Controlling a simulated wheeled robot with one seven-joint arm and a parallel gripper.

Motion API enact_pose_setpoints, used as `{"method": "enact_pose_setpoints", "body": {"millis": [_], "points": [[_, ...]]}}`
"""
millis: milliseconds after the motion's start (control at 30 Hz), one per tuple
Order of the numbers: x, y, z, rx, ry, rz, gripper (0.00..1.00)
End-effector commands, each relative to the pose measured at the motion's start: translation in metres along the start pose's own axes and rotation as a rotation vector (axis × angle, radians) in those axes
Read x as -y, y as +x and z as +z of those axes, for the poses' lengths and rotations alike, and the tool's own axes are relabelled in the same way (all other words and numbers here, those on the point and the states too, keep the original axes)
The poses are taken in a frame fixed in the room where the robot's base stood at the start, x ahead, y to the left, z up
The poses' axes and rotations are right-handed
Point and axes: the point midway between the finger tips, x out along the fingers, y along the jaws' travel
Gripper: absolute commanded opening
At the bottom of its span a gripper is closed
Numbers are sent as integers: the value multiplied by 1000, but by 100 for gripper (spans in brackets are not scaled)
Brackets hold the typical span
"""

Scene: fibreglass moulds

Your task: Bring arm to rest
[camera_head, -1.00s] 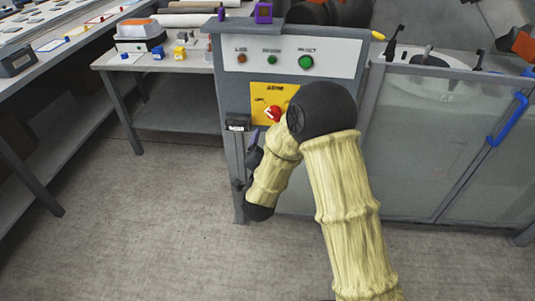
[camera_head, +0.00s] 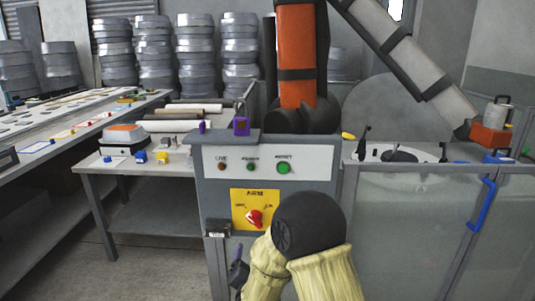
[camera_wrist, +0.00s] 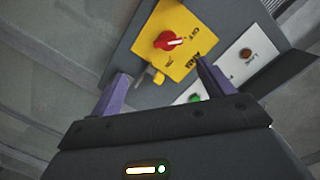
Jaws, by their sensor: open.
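My gripper (camera_wrist: 158,78) is open and empty in the wrist view, its two purple fingers apart and pointing toward the control panel. The red knob (camera_wrist: 168,41) with a white pointer sits on the yellow ARM plate (camera_wrist: 188,22), beyond the fingertips and apart from them. In the head view the red knob (camera_head: 254,217) and yellow plate (camera_head: 243,196) show on the grey cabinet, just above my bent arm. Only a bit of my gripper (camera_head: 238,268) shows there, low and left of my dark joint. The small lettering beside the knob is hard to read.
The cabinet front (camera_head: 212,170) carries a dull red lamp, a green lamp and a green button (camera_head: 284,168). A clear-panelled enclosure (camera_head: 410,230) with a blue handle (camera_head: 482,205) stands right. An orange and grey robot arm (camera_head: 297,55) rises behind. A side table (camera_head: 150,172) stands left.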

Motion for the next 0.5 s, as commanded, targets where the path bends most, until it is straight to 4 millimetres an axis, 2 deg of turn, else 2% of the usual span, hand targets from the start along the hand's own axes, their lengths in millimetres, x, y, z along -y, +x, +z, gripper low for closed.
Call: {"method": "enact_pose_setpoints", "body": {"millis": [33, 267, 500], "points": [[-4, 2, -7, 34, -21, 14, 81], [-30, -6, -21, 265, -157, 93, 81], [-67, -37, -39, 510, -310, 183, 81]]}}
